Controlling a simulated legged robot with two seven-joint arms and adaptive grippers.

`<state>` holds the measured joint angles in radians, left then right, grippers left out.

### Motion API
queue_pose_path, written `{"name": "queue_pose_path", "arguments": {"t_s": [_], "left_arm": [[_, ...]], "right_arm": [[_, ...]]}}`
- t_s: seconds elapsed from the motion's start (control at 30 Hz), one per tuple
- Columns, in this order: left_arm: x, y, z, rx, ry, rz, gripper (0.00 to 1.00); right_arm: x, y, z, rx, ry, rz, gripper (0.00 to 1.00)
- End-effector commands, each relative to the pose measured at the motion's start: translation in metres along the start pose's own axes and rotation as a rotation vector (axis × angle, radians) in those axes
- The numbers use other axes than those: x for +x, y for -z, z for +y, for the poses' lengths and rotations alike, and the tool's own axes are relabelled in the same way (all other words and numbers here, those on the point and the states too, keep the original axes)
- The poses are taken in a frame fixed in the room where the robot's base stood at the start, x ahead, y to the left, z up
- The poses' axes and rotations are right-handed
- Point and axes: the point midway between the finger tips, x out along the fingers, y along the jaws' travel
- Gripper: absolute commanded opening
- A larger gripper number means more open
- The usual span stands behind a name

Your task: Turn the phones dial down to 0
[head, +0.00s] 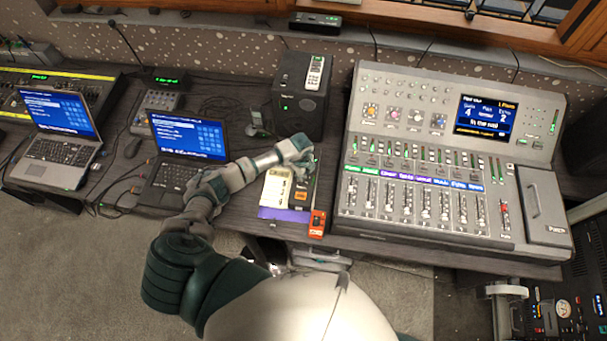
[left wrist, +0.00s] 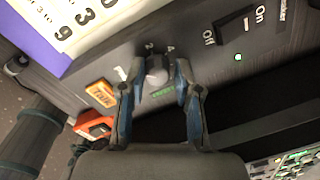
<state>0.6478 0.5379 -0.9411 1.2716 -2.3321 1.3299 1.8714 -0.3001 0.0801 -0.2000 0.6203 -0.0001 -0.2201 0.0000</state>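The phones dial (left wrist: 157,70) is a small round grey knob on a dark panel, with small markings around it and a green label (left wrist: 163,92) beside it. My left gripper (left wrist: 160,68) is over the dial, with one finger on each side of it. The fingers are spread, and small gaps seem to show between the tips and the knob. In the head view my left gripper (head: 302,157) hides the dial. The dial's setting is too small to read. My right gripper is not clearly in view.
An Off/On speaker switch (left wrist: 232,27) with a green light is near the dial. A number sheet (head: 276,187), an orange button (left wrist: 102,93) and an orange-red box (head: 318,223) are close by. The fader mixer (head: 350,185) stands right, a black speaker (head: 290,100) behind, laptops left.

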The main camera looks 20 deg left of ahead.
Motion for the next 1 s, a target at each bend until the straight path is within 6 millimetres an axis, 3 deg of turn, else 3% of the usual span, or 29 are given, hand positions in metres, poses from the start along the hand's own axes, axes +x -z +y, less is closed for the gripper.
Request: {"name": "queue_pose_path", "arguments": {"t_s": [0.33, 0.47, 0.8, 1.0], "left_arm": [[0.000, 0.002, 0.001, 0.002, -0.003, 0.002, 0.52], [-0.008, 0.001, 0.001, 0.003, -0.002, 0.003, 0.52], [-0.079, 0.000, -0.001, 0.003, 0.000, 0.003, 0.52], [-0.109, 0.000, -0.001, 0.002, -0.001, 0.004, 0.52]], "right_arm": [[0.000, -0.001, 0.001, -0.001, -0.001, -0.001, 0.40], [0.000, -0.001, 0.001, -0.001, -0.002, 0.000, 0.40], [0.000, -0.001, 0.000, 0.000, 0.000, 0.001, 0.40], [0.000, 0.000, 0.000, 0.000, 0.000, 0.001, 0.40]]}}
